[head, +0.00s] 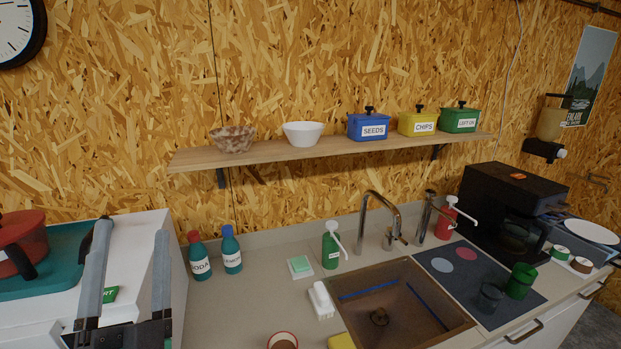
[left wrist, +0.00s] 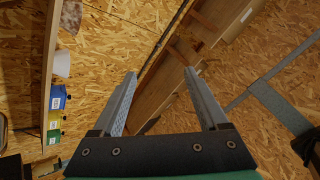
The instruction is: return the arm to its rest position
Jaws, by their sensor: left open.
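My left gripper (head: 132,222) is at the lower left of the head view, its two grey fingers spread apart and pointing up toward the wall. It is over the white surface left of the counter, with nothing between the fingers. In the left wrist view the gripper (left wrist: 160,76) is also open and empty, with the chipboard wall behind it. My right gripper is not seen in the head view.
A red pot (head: 22,240) is left of the gripper. Two bottles (head: 232,250) stand to its right on the counter, before the sink (head: 400,285). The wall shelf (head: 270,154) holds two bowls and lidded boxes, also seen at the left wrist view's left.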

